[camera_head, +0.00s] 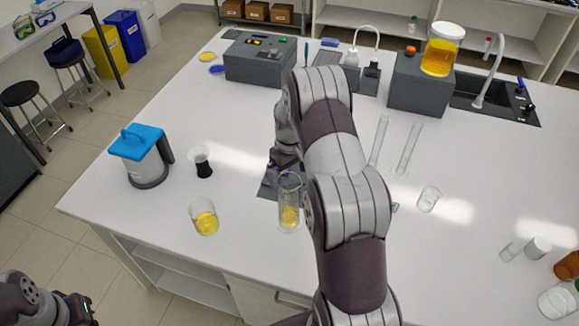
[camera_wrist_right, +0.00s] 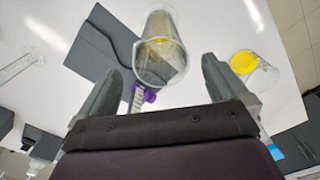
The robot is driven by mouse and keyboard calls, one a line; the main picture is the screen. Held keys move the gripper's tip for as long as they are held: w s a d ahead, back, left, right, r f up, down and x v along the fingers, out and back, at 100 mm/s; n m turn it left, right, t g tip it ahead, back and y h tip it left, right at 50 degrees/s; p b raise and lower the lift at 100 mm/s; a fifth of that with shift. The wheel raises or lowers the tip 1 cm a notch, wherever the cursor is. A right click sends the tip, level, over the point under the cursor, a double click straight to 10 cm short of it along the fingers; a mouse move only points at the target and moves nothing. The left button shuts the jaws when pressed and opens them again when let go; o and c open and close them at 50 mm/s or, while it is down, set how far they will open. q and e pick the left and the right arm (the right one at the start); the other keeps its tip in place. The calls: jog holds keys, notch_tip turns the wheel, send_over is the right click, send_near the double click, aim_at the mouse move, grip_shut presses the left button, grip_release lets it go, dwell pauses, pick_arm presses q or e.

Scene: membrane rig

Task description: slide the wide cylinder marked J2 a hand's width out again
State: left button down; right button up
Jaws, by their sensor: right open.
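A wide clear glass cylinder (camera_head: 289,203) with yellow liquid at its bottom stands upright near the table's front, by a dark grey plate (camera_head: 266,191). No J2 mark is readable. In the right wrist view the cylinder (camera_wrist_right: 160,60) shows between the two spread fingers of my right gripper (camera_wrist_right: 160,72), with gaps on both sides. In the head view my right gripper (camera_head: 284,165) is just behind the cylinder, partly hidden by my own arm. A purple part (camera_wrist_right: 147,94) shows close to the cylinder. My left arm shows only at the bottom left corner, without visible fingers.
A beaker of yellow liquid (camera_head: 204,218) stands left of the cylinder, with a black-based flask (camera_head: 201,164) and a blue-lidded container (camera_head: 141,157) beyond. Thin tubes (camera_head: 408,150) and an empty beaker (camera_head: 428,199) stand right of my arm. The front table strip is clear.

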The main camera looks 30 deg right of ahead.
notch_tip(320, 180, up, 6)
jog(key=b, duration=0.2)
jog(key=shift+r, duration=0.25)
jog(key=s+a+f+b, duration=0.5)
jog(key=s+a+b, duration=0.1)
jog(key=s+a, duration=0.3)
jog(key=s+a+f+t+b, duration=0.1)
jog(key=s+a+f+b, duration=0.5)
jog(key=s+a, duration=0.3)
jog(key=shift+s+b, duration=0.3)
jog(key=shift+b, duration=0.5)
